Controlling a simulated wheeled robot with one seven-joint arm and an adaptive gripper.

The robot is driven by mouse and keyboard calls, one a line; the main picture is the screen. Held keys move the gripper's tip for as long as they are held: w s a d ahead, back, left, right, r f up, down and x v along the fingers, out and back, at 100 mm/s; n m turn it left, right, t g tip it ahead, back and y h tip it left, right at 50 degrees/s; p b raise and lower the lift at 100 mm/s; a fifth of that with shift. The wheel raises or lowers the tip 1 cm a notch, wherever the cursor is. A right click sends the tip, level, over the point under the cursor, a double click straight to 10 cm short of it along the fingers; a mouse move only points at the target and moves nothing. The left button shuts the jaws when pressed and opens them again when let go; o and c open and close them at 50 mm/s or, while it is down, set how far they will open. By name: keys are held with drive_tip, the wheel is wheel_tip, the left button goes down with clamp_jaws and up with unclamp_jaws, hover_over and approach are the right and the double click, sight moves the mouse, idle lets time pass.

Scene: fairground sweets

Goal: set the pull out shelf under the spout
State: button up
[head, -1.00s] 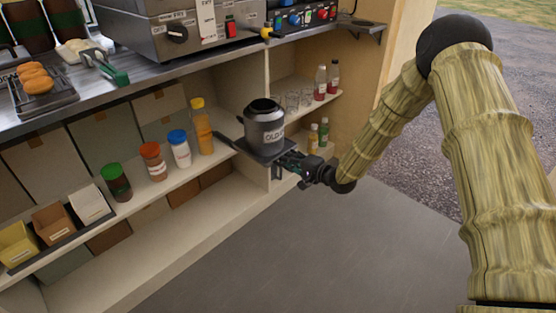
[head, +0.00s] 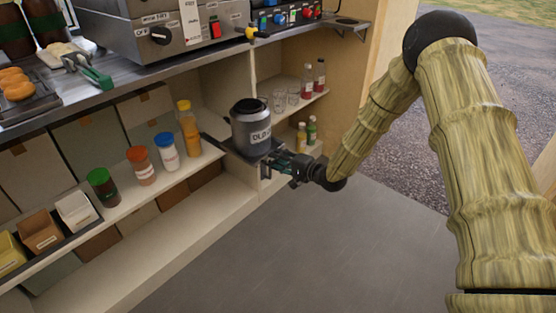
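The pull out shelf (head: 273,153) is a small dark plate at the height of the cabinet's middle board, with a dark rail running to its left. A dark grey can (head: 251,134) with a white label, partly readable as "OLD OIL", stands upright on it. The spout (head: 256,33) looks to be the yellow-tipped tap at the fryer's right front corner. In the picture the can is below it; I cannot tell the exact depth match. My gripper (head: 286,163) is at the shelf's right front edge, seemingly touching it. Its fingertips are too small and hidden to read.
The metal counter (head: 120,99) carries the fryer (head: 165,20) above. Several bottles and jars (head: 165,151) stand on the board left of the can, with cartons (head: 41,231) further left. Glasses and bottles fill the right bay. The floor (head: 300,250) in front is clear.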

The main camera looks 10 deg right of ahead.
drive_tip(key=v, duration=1.1)
drive_tip(key=s+a+f+n+g+h, duration=0.1)
drive_tip(key=s+f+n+g+h, duration=0.4)
drive_tip(key=s+f, duration=1.6)
drive_tip(key=s+d+f+n+g+h, duration=0.1)
drive_tip(key=s+f+g+h, duration=0.1)
drive_tip(key=s, duration=0.7)
drive_tip(key=s+d+f+n+g+h, duration=0.1)
drive_tip(key=s+d+f+n+g, duration=0.15)
drive_tip(key=s, duration=0.65)
drive_tip(key=s+f+n+g+h, duration=0.1)
drive_tip(key=s+f+g+h, duration=0.15)
drive_tip(key=s, duration=0.65)
wheel_tip(320, 180, up, 34)
drive_tip(key=p, duration=3.3)
drive_tip(key=shift+s+d, duration=0.25)
drive_tip(key=shift+f+y, duration=0.1)
drive_tip(key=shift+y, duration=0.15)
